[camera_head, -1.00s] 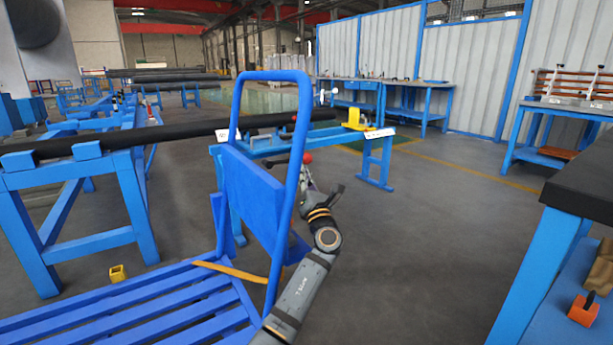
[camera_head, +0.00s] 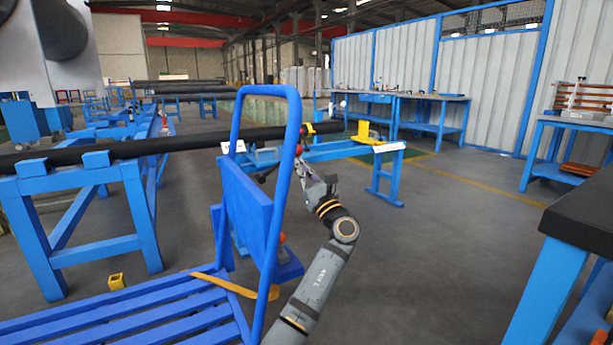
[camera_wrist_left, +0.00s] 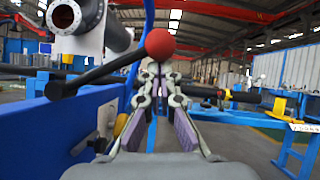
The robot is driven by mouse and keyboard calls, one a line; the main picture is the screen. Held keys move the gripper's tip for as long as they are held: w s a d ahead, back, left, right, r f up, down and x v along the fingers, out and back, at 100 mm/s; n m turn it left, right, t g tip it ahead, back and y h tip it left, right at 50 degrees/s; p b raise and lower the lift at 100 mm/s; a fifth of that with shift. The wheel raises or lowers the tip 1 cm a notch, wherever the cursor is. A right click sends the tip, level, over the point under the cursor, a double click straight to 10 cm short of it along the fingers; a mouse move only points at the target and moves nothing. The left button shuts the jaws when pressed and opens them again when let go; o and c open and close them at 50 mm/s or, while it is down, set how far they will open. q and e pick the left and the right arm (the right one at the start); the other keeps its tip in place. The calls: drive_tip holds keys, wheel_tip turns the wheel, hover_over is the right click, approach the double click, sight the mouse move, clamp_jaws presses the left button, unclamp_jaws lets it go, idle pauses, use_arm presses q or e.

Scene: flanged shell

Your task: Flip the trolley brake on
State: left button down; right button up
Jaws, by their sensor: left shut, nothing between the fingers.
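The blue trolley shows in the head view, with its tall tube handle (camera_head: 234,135), upright panel (camera_head: 243,205) and slatted deck (camera_head: 150,325). The brake lever (camera_wrist_left: 105,72) is a black rod with a red ball knob (camera_wrist_left: 160,44), rising to the right from a pivot beside the blue panel in the left wrist view. The knob also shows in the head view (camera_head: 299,150). My left gripper (camera_head: 305,168) is beside the handle, just below the knob. In the left wrist view its fingers (camera_wrist_left: 160,72) are shut and empty under the knob. I cannot tell whether they touch it.
A blue stand (camera_head: 62,225) carries a long black pipe (camera_head: 140,147) behind the trolley. A yellow block (camera_head: 117,281) lies on the floor. A black-topped bench (camera_head: 585,220) stands at the right. The floor between bench and trolley is clear.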

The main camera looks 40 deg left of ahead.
use_arm(q)
drive_tip(key=r+n+g, duration=0.1)
drive_tip(key=n, duration=0.1)
drive_tip(key=r+n+g+p, duration=0.1)
drive_tip(key=n+g, duration=0.1)
drive_tip(key=s+r+n+g, duration=0.1)
drive_tip(key=n, duration=0.1)
drive_tip(key=shift+s+a+r+g, duration=0.1)
drive_tip(key=shift+a+r+g, duration=0.1)
drive_tip(key=shift+r+g, duration=0.15)
drive_tip(key=shift+s+a+r+n+g+h+p, duration=0.15)
drive_tip(key=shift+s+r+n+g+p, duration=0.3)
drive_tip(key=shift+n, duration=0.45)
drive_tip(key=shift+s+a+r+n+g+h+p, duration=0.1)
drive_tip(key=shift+s+r+n+g+p, duration=0.15)
drive_tip(key=shift+n+g, duration=0.55)
drive_tip(key=shift+s+a+r+n+g+h+p, duration=0.2)
drive_tip(key=shift+r+n+g+p, duration=0.25)
drive_tip(key=shift+n, duration=0.55)
drive_tip(key=shift+s, duration=0.1)
approach(297, 153)
drive_tip(key=shift+s+d+r, duration=0.15)
drive_tip(key=shift+s+r, duration=0.15)
drive_tip(key=shift+s, duration=0.2)
drive_tip(key=shift+s+d+r, duration=0.2)
drive_tip(key=shift+s+r, duration=0.1)
drive_tip(key=shift+s, duration=0.15)
